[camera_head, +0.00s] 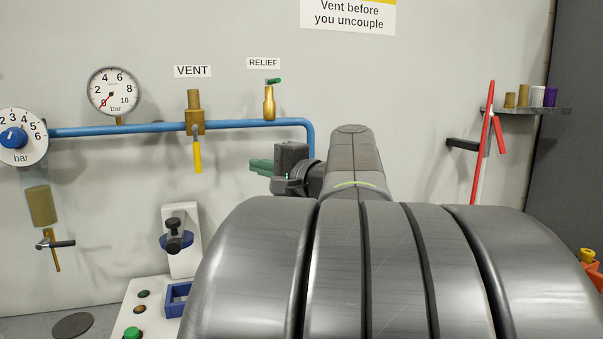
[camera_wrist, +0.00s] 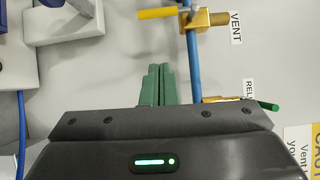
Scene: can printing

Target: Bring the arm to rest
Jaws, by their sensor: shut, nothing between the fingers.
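My gripper (camera_head: 261,167) is in front of the wall in the middle of the head view, pointing left, below the blue pipe. Its green fingers are together with nothing between them. In the wrist view the two fingers (camera_wrist: 156,86) lie side by side against the wall background. The vent valve (camera_head: 195,115) is to the left of the gripper, its yellow handle hanging straight down. The relief valve (camera_head: 269,102) with a green lever is above the gripper. My arm covers much of the lower middle of the head view.
A blue pipe (camera_head: 150,128) runs along the wall. A gauge (camera_head: 114,91) reads near zero; a blue-knobbed dial (camera_head: 12,138) is at far left. A white panel (camera_head: 150,315) with buttons stands lower left. A shelf (camera_head: 540,110) with small cylinders and a red bar (camera_head: 483,140) are at right.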

